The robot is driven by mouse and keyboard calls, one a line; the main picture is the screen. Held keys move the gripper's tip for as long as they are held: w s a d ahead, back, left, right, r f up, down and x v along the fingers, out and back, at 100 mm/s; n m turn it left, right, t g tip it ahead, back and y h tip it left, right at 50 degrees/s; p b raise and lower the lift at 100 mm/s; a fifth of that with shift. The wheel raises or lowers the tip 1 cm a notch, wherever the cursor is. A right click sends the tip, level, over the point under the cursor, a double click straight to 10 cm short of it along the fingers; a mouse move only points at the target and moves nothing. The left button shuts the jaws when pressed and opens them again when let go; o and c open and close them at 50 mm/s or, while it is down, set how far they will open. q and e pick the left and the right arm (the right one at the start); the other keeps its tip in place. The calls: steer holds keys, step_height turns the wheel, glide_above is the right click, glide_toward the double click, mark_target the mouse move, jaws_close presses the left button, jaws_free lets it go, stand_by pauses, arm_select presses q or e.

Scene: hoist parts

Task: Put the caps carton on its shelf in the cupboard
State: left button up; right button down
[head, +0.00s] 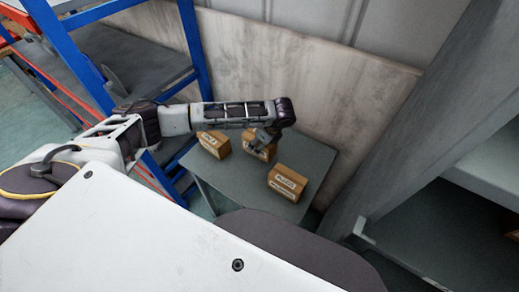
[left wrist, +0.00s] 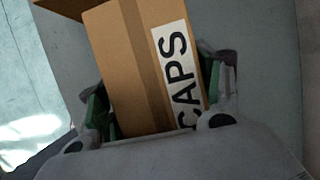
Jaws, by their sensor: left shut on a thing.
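The caps carton (left wrist: 150,70) is a brown box with a white label reading CAPS, in the left wrist view. My left gripper (left wrist: 155,105) is shut on it, with one green-padded finger on each side. In the head view the caps carton (head: 253,153) is at the back of the small grey table, partly hidden by my left gripper (head: 263,142). I cannot tell whether it touches the tabletop. The grey cupboard (head: 405,160) stands at the right, with part of a shelf (head: 490,172) showing. My right gripper is not in view.
Two other labelled cartons stand on the grey table (head: 235,185), one at the left (head: 213,144) and one at the right (head: 287,182). A blue-framed rack (head: 75,55) is at the left. A wall panel (head: 330,80) stands behind the table.

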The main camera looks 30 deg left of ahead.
arm_select(q)
steer(key=shift+f, duration=1.9)
steer(key=o, duration=0.9)
steer(key=shift+f, duration=0.1)
steer(key=o, duration=0.5)
steer(key=shift+c, duration=0.2)
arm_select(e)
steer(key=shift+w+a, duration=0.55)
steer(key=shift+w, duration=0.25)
